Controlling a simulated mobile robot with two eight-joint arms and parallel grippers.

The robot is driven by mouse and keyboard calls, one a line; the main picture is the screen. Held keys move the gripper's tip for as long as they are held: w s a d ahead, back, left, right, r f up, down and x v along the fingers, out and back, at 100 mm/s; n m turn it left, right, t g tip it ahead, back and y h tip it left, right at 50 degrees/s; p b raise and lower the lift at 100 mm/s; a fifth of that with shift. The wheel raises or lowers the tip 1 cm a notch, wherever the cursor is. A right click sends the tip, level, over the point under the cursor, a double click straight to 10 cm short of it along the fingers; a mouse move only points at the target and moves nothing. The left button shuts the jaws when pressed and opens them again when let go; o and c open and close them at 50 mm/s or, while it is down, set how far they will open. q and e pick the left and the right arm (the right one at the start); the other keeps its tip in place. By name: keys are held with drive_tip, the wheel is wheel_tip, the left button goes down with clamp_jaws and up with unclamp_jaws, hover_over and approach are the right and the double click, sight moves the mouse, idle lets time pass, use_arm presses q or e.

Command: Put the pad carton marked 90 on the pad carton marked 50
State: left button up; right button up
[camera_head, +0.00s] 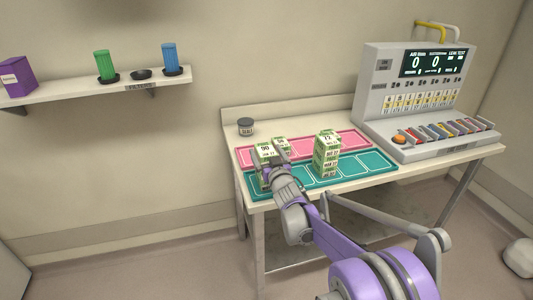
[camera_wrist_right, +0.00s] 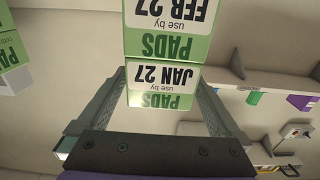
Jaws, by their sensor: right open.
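The pad carton marked 90 (camera_head: 264,149) is green and white and stands at the left end of the mats, on top of another carton. My right gripper (camera_head: 277,157) is at this stack, coming from the front. In the upside-down wrist view, its open fingers (camera_wrist_right: 158,100) stand on either side of a carton reading JAN 27 (camera_wrist_right: 160,78). That carton rests against one reading FEB 27 (camera_wrist_right: 170,30). Another pad carton (camera_head: 281,142) stands just behind, partly hidden; I cannot read its number surely. My left gripper is in neither view.
A carton stack with 72 on top (camera_head: 327,140) stands to the right. A teal mat (camera_head: 375,163) and a pink mat (camera_head: 350,138) lie on the table. A dark jar (camera_head: 245,127) sits at the back left. A console (camera_head: 375,95) fills the right end.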

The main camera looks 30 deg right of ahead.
drive_tip(key=shift+s+r, duration=0.1)
drive_tip(key=shift+r, duration=0.1)
drive_tip(key=v, duration=1.2)
drive_tip(key=s+a+f+n+g+y, duration=0.1)
drive_tip(key=s+a+f+g, duration=0.5)
drive_tip(key=s, duration=0.8)
drive_tip(key=s+a+f+n+g+y, duration=0.1)
drive_tip(key=s+a+f+g+y, duration=0.2)
drive_tip(key=s+a+f, duration=0.9)
drive_tip(key=s+g+b, duration=0.1)
drive_tip(key=s+g, duration=0.1)
drive_tip(key=g, duration=0.1)
drive_tip(key=shift+n, duration=0.4)
drive_tip(key=shift+s+f, duration=0.1)
drive_tip(key=shift+f, duration=0.05)
